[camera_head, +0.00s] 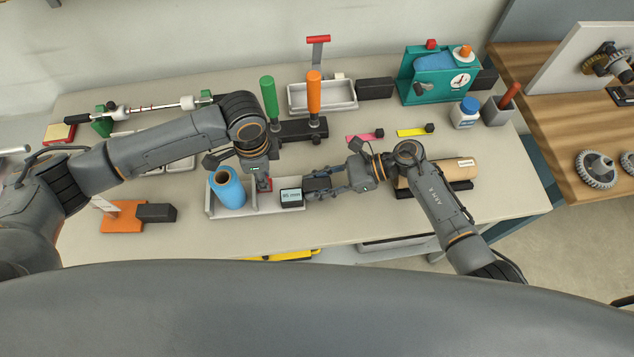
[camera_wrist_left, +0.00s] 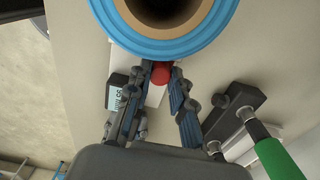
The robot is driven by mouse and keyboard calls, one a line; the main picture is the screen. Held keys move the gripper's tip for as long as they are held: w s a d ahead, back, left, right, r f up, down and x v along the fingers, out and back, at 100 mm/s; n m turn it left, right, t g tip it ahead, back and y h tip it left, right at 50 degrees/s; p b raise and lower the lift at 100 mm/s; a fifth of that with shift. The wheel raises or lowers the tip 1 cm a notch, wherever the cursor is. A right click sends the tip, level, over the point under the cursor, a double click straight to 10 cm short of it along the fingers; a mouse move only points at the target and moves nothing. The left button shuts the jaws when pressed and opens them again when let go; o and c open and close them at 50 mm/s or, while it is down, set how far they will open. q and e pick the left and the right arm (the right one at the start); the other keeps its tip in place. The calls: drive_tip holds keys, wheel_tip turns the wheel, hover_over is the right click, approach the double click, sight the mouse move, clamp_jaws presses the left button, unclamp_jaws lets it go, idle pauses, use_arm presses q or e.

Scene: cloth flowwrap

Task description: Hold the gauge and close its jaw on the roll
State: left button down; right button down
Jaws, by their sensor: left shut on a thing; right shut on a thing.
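The gauge has a long pale base (camera_head: 262,211), an upright plate at its left end and a dark readout block (camera_head: 291,196) at its right end. The blue roll (camera_head: 228,187) stands tilted at the gauge's left end; its rim also fills the top of the left wrist view (camera_wrist_left: 106,20). My left gripper (camera_head: 264,184) points down and is shut on the gauge's red knob (camera_wrist_left: 161,72), just right of the roll. My right gripper (camera_head: 306,191) comes from the right and is shut on the gauge at the readout block. Whether the jaw touches the roll is hidden.
A dark stand with green (camera_head: 268,97) and orange (camera_head: 314,92) handles is close behind my left gripper. A brown roll (camera_head: 445,171) lies on a dark cradle at the right. An orange block (camera_head: 122,215) is at the left. The table's front strip is clear.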

use_arm(q)
drive_tip(key=shift+s+a, duration=0.15)
drive_tip(key=shift+a, duration=0.8)
drive_tip(key=shift+s+a, duration=0.15)
drive_tip(key=shift+a, duration=0.75)
idle(0.5)
idle(0.3)
drive_tip(key=c, duration=1.1)
unclamp_jaws()
wheel_tip(320, 180, up, 12)
